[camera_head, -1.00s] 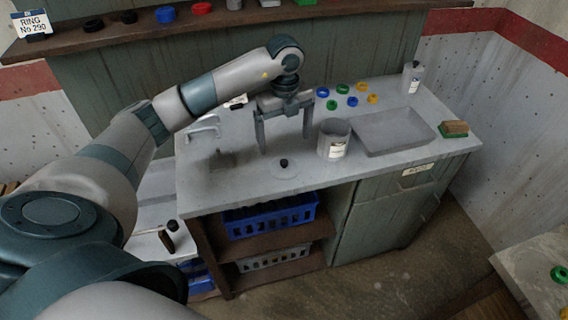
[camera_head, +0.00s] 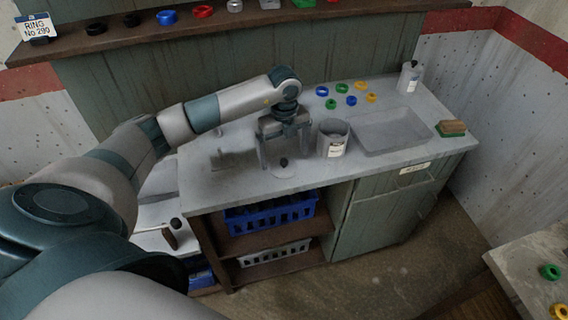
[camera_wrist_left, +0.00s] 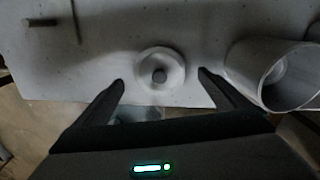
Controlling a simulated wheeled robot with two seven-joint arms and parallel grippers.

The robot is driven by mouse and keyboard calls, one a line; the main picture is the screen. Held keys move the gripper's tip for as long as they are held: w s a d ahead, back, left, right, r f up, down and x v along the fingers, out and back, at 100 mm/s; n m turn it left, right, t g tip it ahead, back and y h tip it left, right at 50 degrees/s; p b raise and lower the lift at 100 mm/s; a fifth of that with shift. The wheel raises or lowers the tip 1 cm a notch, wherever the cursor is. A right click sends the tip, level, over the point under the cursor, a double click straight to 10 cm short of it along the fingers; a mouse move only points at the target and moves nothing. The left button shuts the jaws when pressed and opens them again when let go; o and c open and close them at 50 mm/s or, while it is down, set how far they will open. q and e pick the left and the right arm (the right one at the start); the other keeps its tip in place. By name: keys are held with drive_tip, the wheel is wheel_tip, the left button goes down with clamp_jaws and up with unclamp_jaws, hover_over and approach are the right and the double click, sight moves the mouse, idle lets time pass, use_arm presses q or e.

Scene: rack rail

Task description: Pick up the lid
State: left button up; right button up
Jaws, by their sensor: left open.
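The lid (camera_head: 284,169) is a pale disc with a dark knob, lying on the grey counter near its front edge. In the left wrist view the lid (camera_wrist_left: 161,69) sits between the fingertips and a little beyond them. My left gripper (camera_head: 285,165) is open above the lid, fingers pointing down, one on each side of the knob. It also shows in the left wrist view (camera_wrist_left: 161,79), with nothing between its fingers. A grey cylindrical pot (camera_head: 333,139) with a white label stands open just right of the gripper. My right gripper is not in view.
A sink basin (camera_head: 392,133), several coloured rings (camera_head: 351,100), a bottle (camera_head: 410,77) and a sponge on a green base (camera_head: 452,128) are to the right. Blue basket (camera_head: 270,214) sits below.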

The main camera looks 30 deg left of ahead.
sight(284, 161)
use_arm(q)
drive_tip(key=shift+f+p, duration=0.55)
drive_tip(key=shift+f, duration=1.05)
drive_tip(key=c, duration=1.1)
